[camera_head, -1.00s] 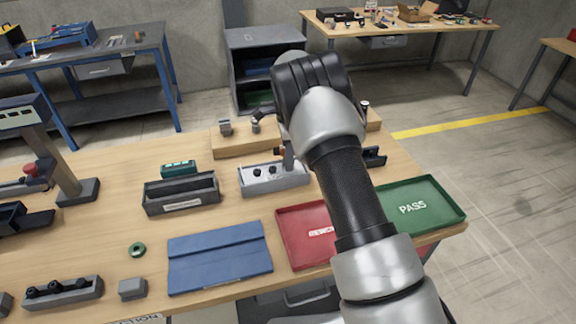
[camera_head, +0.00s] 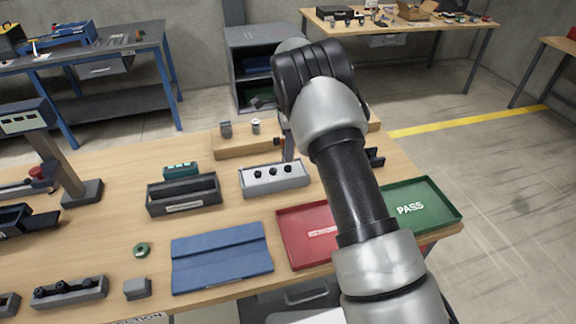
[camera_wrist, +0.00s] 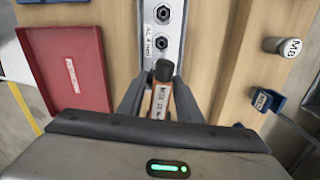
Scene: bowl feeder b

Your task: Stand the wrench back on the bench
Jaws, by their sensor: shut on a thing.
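The wrench is an orange-brown tool with a black rounded end and a white label. In the wrist view the wrench (camera_wrist: 161,98) sits between the two grey fingers of my gripper (camera_wrist: 158,108), which is shut on it. In the head view only the dark and orange end of the wrench (camera_head: 279,142) shows, poking out left of my gripper (camera_head: 288,150); my arm hides the rest. My gripper is above the bench (camera_head: 110,170), beside the back of a grey rack (camera_head: 262,186) with three dark holes. Whether the wrench touches anything below is hidden.
A wooden riser (camera_head: 235,150) stands behind the rack, with a silver cylinder (camera_head: 255,126) on it. A red tray (camera_head: 290,228) and green PASS tray (camera_head: 440,205) lie in front right. A dark open box (camera_head: 183,200) stands left, and a blue mat (camera_head: 220,260) lies in front.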

